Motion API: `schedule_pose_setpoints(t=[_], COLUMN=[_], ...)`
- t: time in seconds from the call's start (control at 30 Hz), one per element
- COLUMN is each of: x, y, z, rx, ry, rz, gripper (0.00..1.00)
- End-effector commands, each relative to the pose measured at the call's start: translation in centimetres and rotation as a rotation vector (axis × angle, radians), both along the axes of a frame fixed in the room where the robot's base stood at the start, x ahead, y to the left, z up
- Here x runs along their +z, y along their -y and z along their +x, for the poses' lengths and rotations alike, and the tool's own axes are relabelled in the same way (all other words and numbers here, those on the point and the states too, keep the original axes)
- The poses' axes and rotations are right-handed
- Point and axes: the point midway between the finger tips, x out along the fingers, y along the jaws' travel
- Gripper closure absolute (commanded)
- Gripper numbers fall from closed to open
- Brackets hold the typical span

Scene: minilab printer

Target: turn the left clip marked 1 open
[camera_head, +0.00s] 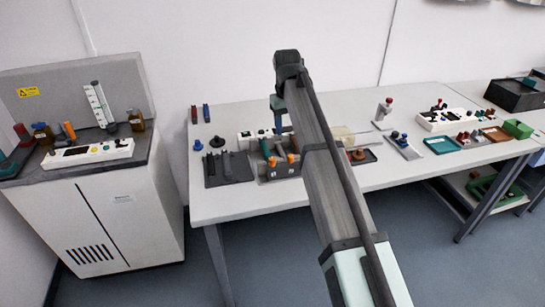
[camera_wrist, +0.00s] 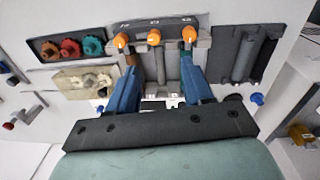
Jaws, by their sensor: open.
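Three orange clips sit in a row on a dark grey block (camera_wrist: 150,25) in the wrist view: one at picture left (camera_wrist: 121,40), one in the middle (camera_wrist: 154,37), one at picture right (camera_wrist: 186,36). Small pale marks lie beside them, too small to read, so I cannot tell which is 1. In the head view two orange clips show, one (camera_head: 272,161) left of the other (camera_head: 290,158); my arm may hide a third. My gripper (camera_wrist: 160,68) is open and empty, its blue fingers apart, over the fixture and short of the clips. It also shows in the head view (camera_head: 278,122).
A dark plate with a grey cylinder (camera_wrist: 244,60) is beside the block. A tray with red, orange and teal knobs (camera_wrist: 68,47) and a beige block (camera_wrist: 85,82) are on the other side. Blue pegs (camera_head: 217,142) stand nearby. The table's front left is clear.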

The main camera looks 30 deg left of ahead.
Motion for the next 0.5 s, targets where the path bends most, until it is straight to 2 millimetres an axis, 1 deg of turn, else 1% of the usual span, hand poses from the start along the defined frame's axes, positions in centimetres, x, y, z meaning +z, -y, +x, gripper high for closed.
schedule_pose_setpoints(t=[0.03,0.1,0.23,0.37,0.5], x=[0.7,1.4,1.8,0.8,-1.1], y=[-1.4,-2.5,-3.4,-3.5,-3.4], z=[-0.9,-2.0,-3.1,-3.2,-3.3], rx=[0.025,0.049,0.071,0.073,0.072], ry=[-0.015,-0.035,-0.052,-0.055,-0.056], rz=[0.006,0.012,0.016,0.016,0.015], gripper=[0.49,0.49,0.49,0.49,0.49])
